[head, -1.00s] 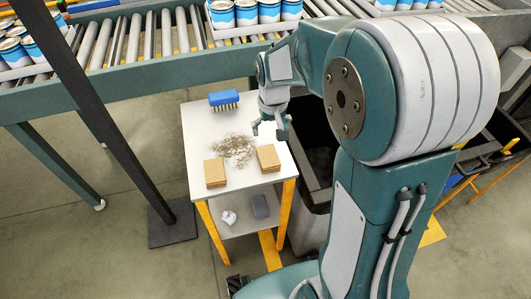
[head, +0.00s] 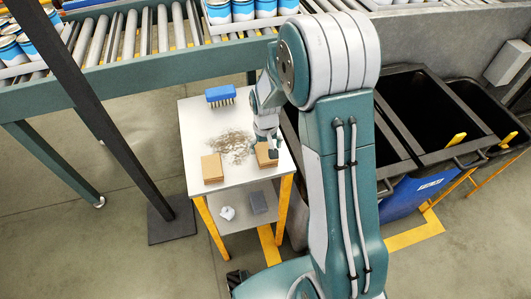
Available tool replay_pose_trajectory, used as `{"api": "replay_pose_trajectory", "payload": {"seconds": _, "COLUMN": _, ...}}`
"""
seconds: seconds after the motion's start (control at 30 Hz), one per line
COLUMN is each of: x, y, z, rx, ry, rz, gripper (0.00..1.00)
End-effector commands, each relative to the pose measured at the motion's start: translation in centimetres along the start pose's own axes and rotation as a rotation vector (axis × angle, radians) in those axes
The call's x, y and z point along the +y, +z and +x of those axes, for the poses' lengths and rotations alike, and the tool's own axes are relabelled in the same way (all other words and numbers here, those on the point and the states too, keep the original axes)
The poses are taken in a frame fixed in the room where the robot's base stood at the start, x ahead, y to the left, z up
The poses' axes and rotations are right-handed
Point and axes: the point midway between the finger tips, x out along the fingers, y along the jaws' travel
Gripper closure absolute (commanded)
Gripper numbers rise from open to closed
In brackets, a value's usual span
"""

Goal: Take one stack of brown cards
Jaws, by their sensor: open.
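Two stacks of brown cards are on the white tabletop of a small table (head: 200,130). The left stack (head: 212,167) stands clear near the front left corner. The right stack (head: 264,156) is near the front right edge, and my gripper partly hides it. My gripper (head: 267,147) is open and down at this right stack, with a finger on its right side. I cannot tell whether the fingers touch the cards.
A blue brush (head: 220,95) lies at the back of the tabletop, with scattered brown debris (head: 232,143) in the middle. A roller conveyor (head: 130,50) carrying cans runs behind. A dark post (head: 110,125) stands left. Dark bins (head: 430,110) stand right.

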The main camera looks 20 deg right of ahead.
Motion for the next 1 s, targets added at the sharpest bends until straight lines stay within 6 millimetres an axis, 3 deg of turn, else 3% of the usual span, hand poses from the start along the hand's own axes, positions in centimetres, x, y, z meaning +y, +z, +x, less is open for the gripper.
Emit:
{"api": "replay_pose_trajectory", "payload": {"seconds": 0.13, "x": 0.0, "y": 0.1, "z": 1.6, "rx": -0.001, "ry": 0.000, "rz": -0.001, "gripper": 0.00}}
{"api": "replay_pose_trajectory", "payload": {"seconds": 0.37, "x": 0.0, "y": 0.0, "z": 1.8, "rx": 0.001, "ry": 0.000, "rz": -0.001, "gripper": 0.00}}
{"api": "replay_pose_trajectory", "payload": {"seconds": 0.4, "x": 0.0, "y": 0.0, "z": 1.8, "rx": 0.001, "ry": 0.000, "rz": -0.001, "gripper": 0.05}}
{"api": "replay_pose_trajectory", "payload": {"seconds": 0.5, "x": 0.0, "y": 0.0, "z": 1.8, "rx": 0.001, "ry": 0.000, "rz": -0.001, "gripper": 0.48}}
{"api": "replay_pose_trajectory", "payload": {"seconds": 0.53, "x": 0.0, "y": 0.0, "z": 1.8, "rx": 0.001, "ry": 0.000, "rz": -0.001, "gripper": 0.51}}
{"api": "replay_pose_trajectory", "payload": {"seconds": 1.0, "x": 0.0, "y": 0.0, "z": 1.2, "rx": 0.003, "ry": 0.000, "rz": -0.001, "gripper": 0.51}}
